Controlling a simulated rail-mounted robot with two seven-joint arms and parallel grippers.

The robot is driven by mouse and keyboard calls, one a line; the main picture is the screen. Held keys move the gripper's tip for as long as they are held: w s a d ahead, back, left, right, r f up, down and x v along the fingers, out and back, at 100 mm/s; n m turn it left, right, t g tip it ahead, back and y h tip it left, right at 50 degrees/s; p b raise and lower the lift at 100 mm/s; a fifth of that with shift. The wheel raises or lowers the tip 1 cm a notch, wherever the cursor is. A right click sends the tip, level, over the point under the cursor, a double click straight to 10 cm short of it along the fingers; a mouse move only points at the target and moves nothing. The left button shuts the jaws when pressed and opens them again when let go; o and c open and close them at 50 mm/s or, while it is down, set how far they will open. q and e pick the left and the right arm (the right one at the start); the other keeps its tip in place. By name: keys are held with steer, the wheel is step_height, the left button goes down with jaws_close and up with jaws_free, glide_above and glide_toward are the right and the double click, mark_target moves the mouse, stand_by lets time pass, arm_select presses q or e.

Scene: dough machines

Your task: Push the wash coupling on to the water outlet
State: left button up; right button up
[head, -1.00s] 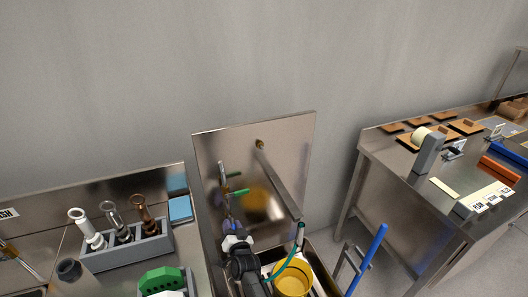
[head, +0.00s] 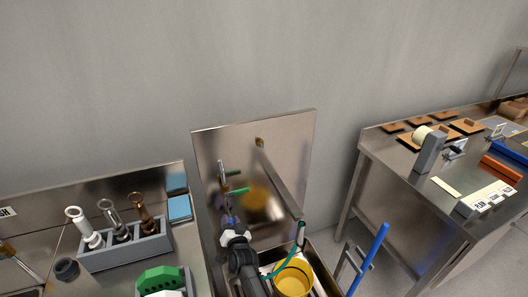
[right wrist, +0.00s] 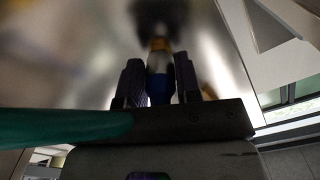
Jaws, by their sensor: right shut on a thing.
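My right gripper (head: 231,218) is up against the steel splashback, at the lower end of the water outlet (head: 222,172) with its green lever (head: 237,191). In the right wrist view, the gripper (right wrist: 159,88) is shut on the wash coupling (right wrist: 158,86), a blue sleeve between the two dark fingers. A brass-coloured part (right wrist: 158,46) lies in line just beyond the blue sleeve. I cannot tell whether the coupling is seated on the outlet or only lined up with it. A green hose (head: 284,266) runs near my right arm; it also shows in the right wrist view (right wrist: 60,125). My left gripper is not in view.
A yellow bucket (head: 293,279) stands in the sink, below a long steel spout (head: 281,183). A blue-handled tool (head: 369,258) stands right of the sink.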

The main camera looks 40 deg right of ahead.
steer(key=shift+w+d, duration=0.1)
stand_by(0.3)
steer(key=o, duration=1.1)
steer(key=shift+o, duration=0.2)
steer(key=shift+p+v, duration=0.7)
steer(key=shift+v, duration=0.05)
steer(key=shift+s, duration=0.2)
